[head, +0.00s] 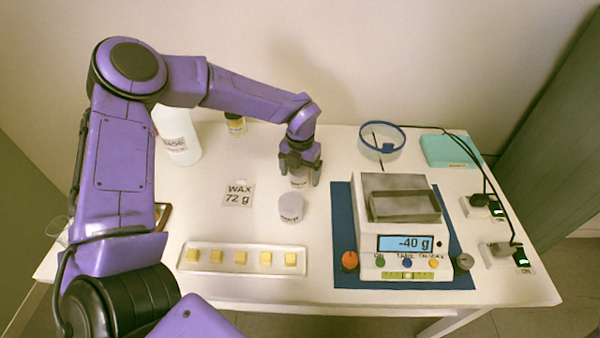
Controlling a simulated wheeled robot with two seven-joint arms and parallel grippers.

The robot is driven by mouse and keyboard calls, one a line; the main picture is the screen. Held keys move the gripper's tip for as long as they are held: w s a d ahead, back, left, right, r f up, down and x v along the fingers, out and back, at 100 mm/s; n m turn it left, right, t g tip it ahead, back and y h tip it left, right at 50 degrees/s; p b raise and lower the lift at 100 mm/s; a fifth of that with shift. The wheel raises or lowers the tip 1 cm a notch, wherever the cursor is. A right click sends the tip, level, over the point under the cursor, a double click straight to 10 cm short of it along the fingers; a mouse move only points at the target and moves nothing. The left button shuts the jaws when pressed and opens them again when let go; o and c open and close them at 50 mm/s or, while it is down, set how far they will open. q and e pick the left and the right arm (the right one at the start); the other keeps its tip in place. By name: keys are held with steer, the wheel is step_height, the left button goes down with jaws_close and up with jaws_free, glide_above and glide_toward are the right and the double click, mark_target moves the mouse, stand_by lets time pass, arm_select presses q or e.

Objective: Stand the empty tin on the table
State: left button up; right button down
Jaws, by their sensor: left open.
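My left gripper (300,176) points down at the back middle of the white table (330,270). A second tin (291,208), pale grey with a label, stands upright on the table just in front. I cannot tell from here which tin is empty. My right gripper is not in view.
A scale (408,262) reading -40 g, its metal tray (405,206) on top, stands on a blue mat (345,255). A long tray (240,271) holds several yellow cubes. A wax card (238,194), white bottle (178,140), amber bottle (236,125), blue-rimmed vessel (382,140) and teal box (450,151) stand around.

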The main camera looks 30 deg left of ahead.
arm_select(q)
step_height(320, 180, up, 12)
steer(key=shift+f, duration=0.1)
